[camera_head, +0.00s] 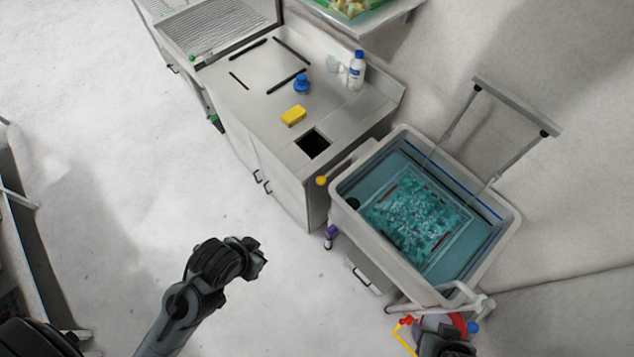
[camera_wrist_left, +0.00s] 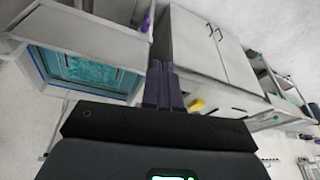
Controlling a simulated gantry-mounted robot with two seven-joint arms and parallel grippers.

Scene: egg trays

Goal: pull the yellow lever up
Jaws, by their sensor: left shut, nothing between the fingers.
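A yellow ball knob (camera_head: 321,180) sits at the end of a grey bar at the left rim of the wash basin in the head view. A thin yellow bent bar (camera_head: 403,338) shows by red and blue fittings below the basin; I cannot tell which is the lever. My left gripper (camera_head: 262,262) is over open floor, left of and below the knob, apart from both. Its fingers are together and empty in the left wrist view (camera_wrist_left: 164,88). A dark part at the bottom edge (camera_head: 447,345) may be my right gripper; its fingers cannot be made out.
The basin (camera_head: 401,262) holds teal water and a submerged tray. The steel counter (camera_head: 245,95) carries a yellow sponge (camera_head: 293,116), a blue-capped bottle (camera_head: 356,72) and a square hole. A purple item (camera_head: 330,237) is beside the basin stand.

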